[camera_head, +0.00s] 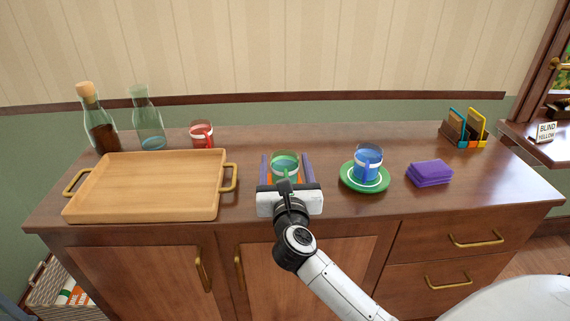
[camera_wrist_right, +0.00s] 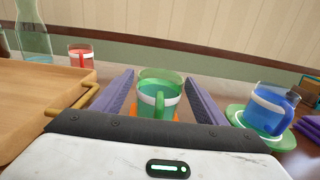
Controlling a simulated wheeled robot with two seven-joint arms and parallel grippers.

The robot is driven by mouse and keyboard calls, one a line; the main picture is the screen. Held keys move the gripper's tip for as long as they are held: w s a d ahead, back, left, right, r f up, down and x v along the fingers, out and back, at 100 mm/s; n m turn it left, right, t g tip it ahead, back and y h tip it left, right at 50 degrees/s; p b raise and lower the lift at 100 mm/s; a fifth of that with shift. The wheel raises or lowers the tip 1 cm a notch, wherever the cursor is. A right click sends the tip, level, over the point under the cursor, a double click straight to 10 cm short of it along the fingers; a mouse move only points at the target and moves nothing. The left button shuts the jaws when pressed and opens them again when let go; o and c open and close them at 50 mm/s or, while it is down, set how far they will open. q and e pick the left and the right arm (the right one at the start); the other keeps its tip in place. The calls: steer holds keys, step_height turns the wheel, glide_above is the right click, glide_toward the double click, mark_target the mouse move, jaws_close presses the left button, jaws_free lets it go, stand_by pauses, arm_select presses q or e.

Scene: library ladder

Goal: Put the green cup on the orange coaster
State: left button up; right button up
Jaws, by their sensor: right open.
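The green cup (camera_head: 285,164) is see-through with a white band and stands upright at the middle of the cabinet top. It also shows in the right wrist view (camera_wrist_right: 160,88), its handle facing my gripper. Orange of the coaster (camera_wrist_right: 134,112) shows at the foot of the cup, on both sides. The cup appears to stand on it, though most of the coaster is hidden. My right gripper (camera_head: 285,157) is open, with one purple finger on each side of the cup and a visible gap to each. My left gripper is not in view.
A wooden tray (camera_head: 150,184) with brass handles lies to the left. Behind it are a red cup (camera_head: 201,134), a corked bottle (camera_head: 97,122) and a glass carafe (camera_head: 147,120). To the right are a blue cup (camera_head: 368,164) on a green saucer (camera_head: 349,184) and purple cloths (camera_head: 429,173).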

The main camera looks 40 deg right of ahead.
steer(key=s+a+r+n+t+y, duration=0.1)
steer(key=s+a+n+t+y, duration=0.4)
steer(key=s+a+n, duration=0.75)
steer(key=a+f+n+g+y, duration=0.2)
steer(key=a+f+n+y, duration=0.55)
steer(key=n, duration=0.75)
steer(key=s+f+n+g, duration=0.5)
steer(key=s+f+n, duration=0.2)
steer(key=f, duration=0.3)
steer(key=s+f+n+g, duration=0.4)
steer(key=s+f+n, duration=0.3)
steer(key=f+n, duration=0.3)
steer(key=shift+s+f+g+h+p, duration=0.25)
steer(key=shift+f+g+h+p, duration=0.15)
steer(key=shift+f, duration=0.15)
